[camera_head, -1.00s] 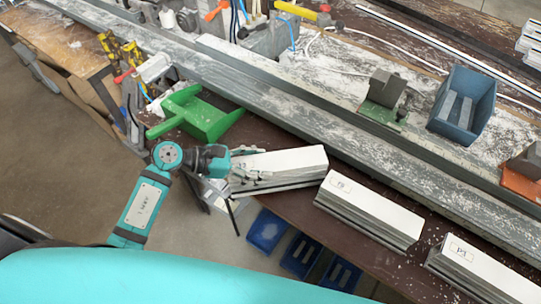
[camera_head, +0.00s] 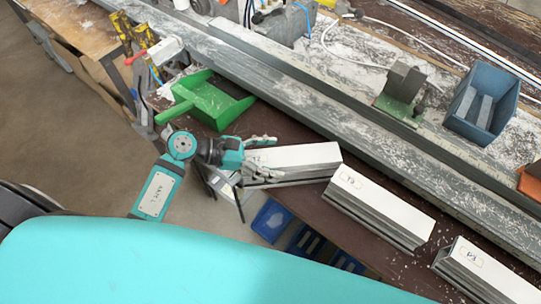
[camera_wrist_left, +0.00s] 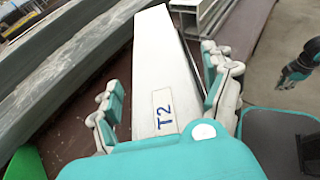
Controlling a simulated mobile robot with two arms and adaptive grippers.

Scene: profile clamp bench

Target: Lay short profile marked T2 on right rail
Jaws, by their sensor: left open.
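The short white profile marked T2 (camera_head: 300,157) lies at the front edge of the brown bench, left of two other short profiles. Its blue T2 label shows on the profile in the left wrist view (camera_wrist_left: 163,75). My left gripper (camera_head: 261,160) is at the near left end of T2, open, with one finger on each side. In the left wrist view the fingers (camera_wrist_left: 166,88) straddle T2, with a gap visible on the left side. Long grey rails (camera_head: 345,118) run diagonally across the bench behind T2. A teal and dark hand (camera_wrist_left: 298,66), apparently my right gripper, shows at the wrist view's right edge.
Two more labelled short profiles lie to the right, one in the middle (camera_head: 380,207) and one at lower right (camera_head: 485,272). A green dustpan (camera_head: 222,105) sits behind my left gripper. A grey clamp block (camera_head: 402,88) and blue bin (camera_head: 483,105) stand behind the rails.

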